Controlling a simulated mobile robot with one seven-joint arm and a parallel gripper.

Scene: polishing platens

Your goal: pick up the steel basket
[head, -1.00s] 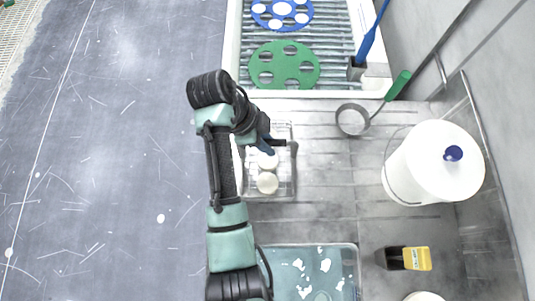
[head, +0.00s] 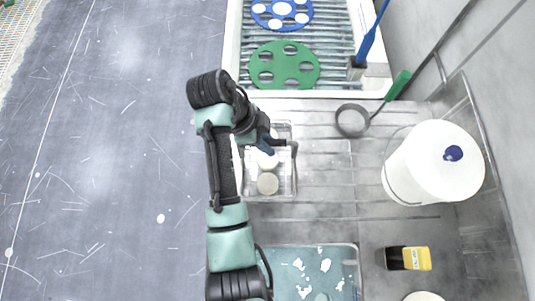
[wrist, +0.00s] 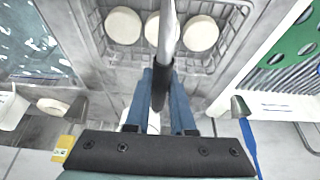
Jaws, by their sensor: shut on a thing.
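The steel basket (head: 284,192) is a wire basket holding several round white discs (head: 267,184). In the head view it lies right of my arm, its left part hidden behind the arm. In the wrist view the wire basket (wrist: 92,22) fills the top middle, with its discs (wrist: 123,25) in a row. My gripper (wrist: 161,88) is shut on the basket's handle (wrist: 167,35), a bar that runs up the middle of the wrist view. In the head view my gripper (head: 281,145) is over the basket. Whether the basket is off the counter I cannot tell.
Behind is a white-edged tray (head: 232,60) with green (head: 285,65) and blue (head: 282,12) carriers. A teal-filled tub (head: 312,272) stands in front. To the right are a ladle (head: 352,121), a white bucket (head: 433,162) and a yellow-labelled bottle (head: 417,259).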

